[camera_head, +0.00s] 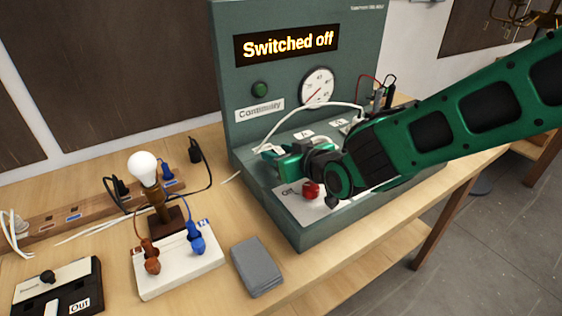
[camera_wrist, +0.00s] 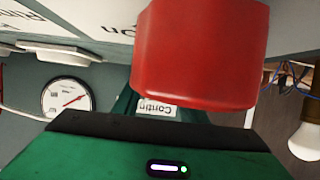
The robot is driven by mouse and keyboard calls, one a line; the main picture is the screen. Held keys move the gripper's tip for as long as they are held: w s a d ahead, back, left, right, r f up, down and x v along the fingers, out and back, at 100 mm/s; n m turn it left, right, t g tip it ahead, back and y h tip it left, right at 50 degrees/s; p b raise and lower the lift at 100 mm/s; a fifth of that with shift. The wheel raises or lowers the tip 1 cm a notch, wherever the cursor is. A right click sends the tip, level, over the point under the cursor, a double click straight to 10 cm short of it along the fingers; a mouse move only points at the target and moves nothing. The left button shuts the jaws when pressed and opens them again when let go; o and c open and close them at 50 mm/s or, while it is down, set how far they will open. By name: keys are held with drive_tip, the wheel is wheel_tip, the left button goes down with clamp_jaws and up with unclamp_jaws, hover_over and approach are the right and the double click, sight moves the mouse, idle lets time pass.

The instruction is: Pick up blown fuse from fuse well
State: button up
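I cannot make out the blown fuse or the fuse well in either view. My gripper (camera_head: 277,164) is low over the sloped deck of the grey-green test console (camera_head: 262,222), close to its left end. The arm hides much of the deck. A red knob (camera_head: 310,189) stands on a white plate beside my gripper. In the wrist view the red knob (camera_wrist: 200,55) is very near the camera and blocks the middle. The fingertips are too hidden to show whether they are open or shut, or hold anything.
The console display (camera_head: 287,44) reads "Switched off". A gauge (camera_head: 318,87) and green lamp (camera_head: 260,91) sit below it. Left are a bulb lamp (camera_head: 143,167), a white terminal base (camera_head: 180,270), a grey block (camera_head: 258,266) and a black holder marked "Out" (camera_head: 55,289). White cable arches beside my gripper.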

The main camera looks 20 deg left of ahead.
clamp_jaws()
drive_tip(key=shift+r, duration=0.1)
